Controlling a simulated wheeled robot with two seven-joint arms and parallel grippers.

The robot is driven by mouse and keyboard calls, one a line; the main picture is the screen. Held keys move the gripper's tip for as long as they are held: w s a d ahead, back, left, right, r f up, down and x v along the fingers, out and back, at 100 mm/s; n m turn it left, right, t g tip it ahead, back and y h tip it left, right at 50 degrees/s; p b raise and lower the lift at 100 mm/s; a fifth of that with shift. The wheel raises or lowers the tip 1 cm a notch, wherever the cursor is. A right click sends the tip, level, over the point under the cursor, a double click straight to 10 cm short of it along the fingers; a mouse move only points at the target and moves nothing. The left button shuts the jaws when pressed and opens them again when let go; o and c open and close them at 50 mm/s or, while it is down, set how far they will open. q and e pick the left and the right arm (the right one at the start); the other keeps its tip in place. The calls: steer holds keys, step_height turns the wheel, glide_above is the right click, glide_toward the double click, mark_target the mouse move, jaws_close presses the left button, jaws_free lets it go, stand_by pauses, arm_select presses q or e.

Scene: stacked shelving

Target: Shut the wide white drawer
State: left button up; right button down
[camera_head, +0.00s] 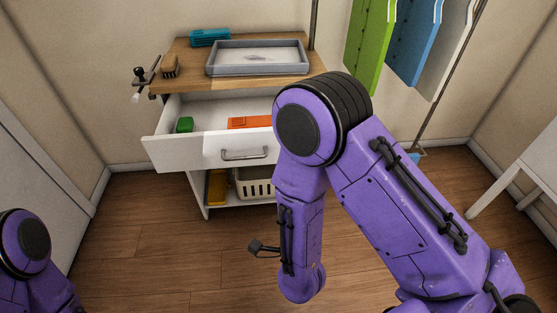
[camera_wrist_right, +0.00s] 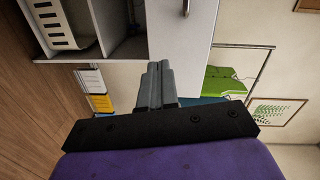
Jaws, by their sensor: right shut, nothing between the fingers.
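The wide white drawer (camera_head: 190,153) is pulled out below the wooden top, with a metal bar handle (camera_head: 244,154) on its front. A green block (camera_head: 185,124) and an orange item (camera_head: 248,122) lie inside. My right arm hides the drawer's right end in the head view. In the right wrist view the white drawer front (camera_wrist_right: 178,40) is ahead, its handle (camera_wrist_right: 186,7) at the top edge. My right gripper (camera_wrist_right: 154,66) is shut and empty, its fingertips overlapping the end of the drawer front in the picture; contact cannot be told. My left gripper is out of view.
A grey tray (camera_head: 257,58), a teal item (camera_head: 210,37) and a brush (camera_head: 170,66) are on the wooden top (camera_head: 190,82). A white basket (camera_head: 255,184) stands on the shelf below. Floor in front is clear.

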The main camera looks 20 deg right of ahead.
arm_select(q)
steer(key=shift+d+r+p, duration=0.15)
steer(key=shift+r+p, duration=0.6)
steer(key=shift+p, duration=0.05)
arm_select(e)
steer(key=w+d+r+m+t, duration=0.1)
steer(key=w+d+r+m, duration=0.1)
steer(key=w, duration=1.2)
steer(key=shift+d+r+h, duration=0.15)
steer(key=shift+d+h, duration=0.15)
steer(key=shift+d, duration=0.4)
